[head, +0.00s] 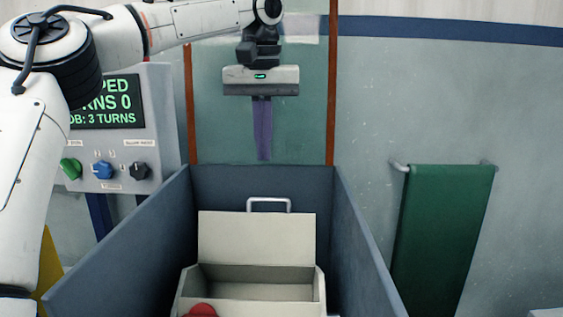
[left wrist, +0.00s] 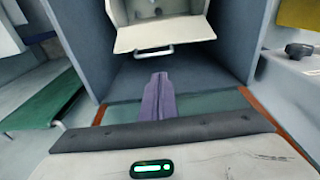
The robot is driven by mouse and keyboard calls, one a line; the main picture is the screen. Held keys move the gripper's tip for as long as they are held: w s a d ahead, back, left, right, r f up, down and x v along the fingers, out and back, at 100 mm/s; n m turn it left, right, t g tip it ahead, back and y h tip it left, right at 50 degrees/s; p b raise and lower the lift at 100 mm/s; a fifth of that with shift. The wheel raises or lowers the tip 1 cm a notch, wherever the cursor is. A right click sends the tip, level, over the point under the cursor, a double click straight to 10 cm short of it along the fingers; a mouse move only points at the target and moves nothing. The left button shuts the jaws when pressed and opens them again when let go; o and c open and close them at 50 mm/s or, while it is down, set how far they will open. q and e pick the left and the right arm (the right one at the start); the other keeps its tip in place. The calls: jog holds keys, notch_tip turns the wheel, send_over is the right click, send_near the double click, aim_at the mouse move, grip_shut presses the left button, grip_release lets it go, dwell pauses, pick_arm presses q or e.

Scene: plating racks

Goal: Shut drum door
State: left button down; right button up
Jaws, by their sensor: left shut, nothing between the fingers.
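The cream drum (head: 187,291) sits inside a blue-grey tank (head: 362,235). Its door (head: 256,238) stands open, raised at the drum's far side, and the drum's inside shows. A metal handle (head: 269,203) is at the door's upper edge. In the left wrist view the door (left wrist: 165,35) and its handle (left wrist: 153,52) also show. My left gripper (head: 262,158) is shut and empty, its purple fingers pointing down above the tank's far end, beyond the handle. Its fingertips (left wrist: 159,78) appear apart from the handle. My right gripper is out of view.
A control panel (head: 150,115) with a screen and green, blue and black knobs stands left of the tank. A red round part (head: 201,310) is at the drum's near left. A green towel (head: 447,235) hangs on a rail at right. The tank walls surround the drum.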

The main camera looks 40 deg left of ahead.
pick_arm(q)
jog(key=f, duration=0.1)
jog(key=s+f, duration=0.1)
jog(key=shift+s+a+f, duration=0.15)
jog(key=shift+a+f, duration=0.05)
jog(key=shift+f, duration=0.15)
jog(key=f, duration=0.4)
jog(key=w+f, duration=0.1)
jog(key=f, duration=0.1)
jog(key=shift+a+f, duration=0.1)
jog(key=shift+a, duration=0.1)
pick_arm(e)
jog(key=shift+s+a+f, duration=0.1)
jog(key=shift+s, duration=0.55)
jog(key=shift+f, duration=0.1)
